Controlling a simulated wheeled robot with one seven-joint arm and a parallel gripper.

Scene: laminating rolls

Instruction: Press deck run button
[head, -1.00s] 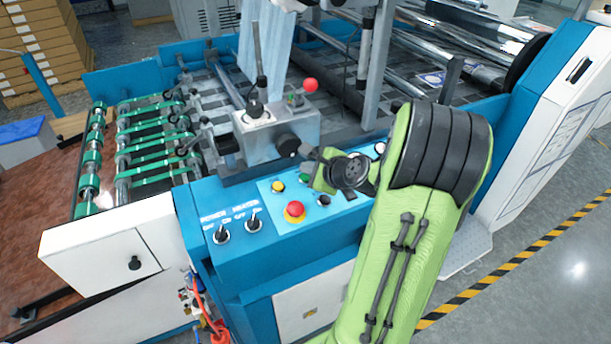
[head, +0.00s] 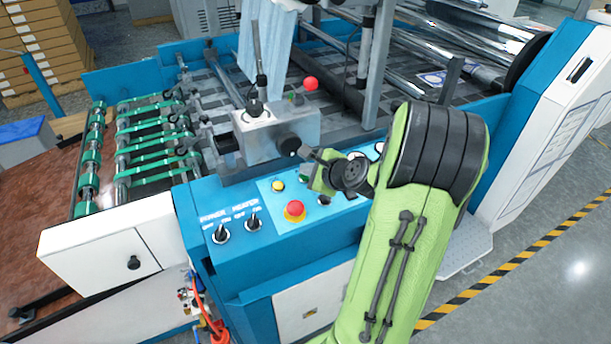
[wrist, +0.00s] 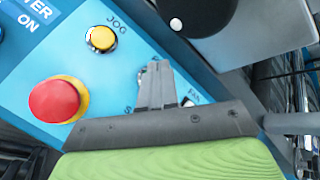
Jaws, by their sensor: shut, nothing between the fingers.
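The blue control panel (head: 268,236) carries the buttons. In the wrist view, my gripper (wrist: 156,68) is shut and empty, its fingertips over the panel to the right of the yellow JOG button (wrist: 102,38). A button's pale rim shows beside the fingertips; its face and most of its label are hidden, so I cannot tell whether the tips touch it.
A red mushroom button (head: 295,208) on a yellow base sits close by; it also shows in the wrist view (wrist: 55,101). A black knob (head: 290,146) on a grey block (head: 262,136) stands behind the panel. Power and heater switches (head: 222,233) are at the left.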

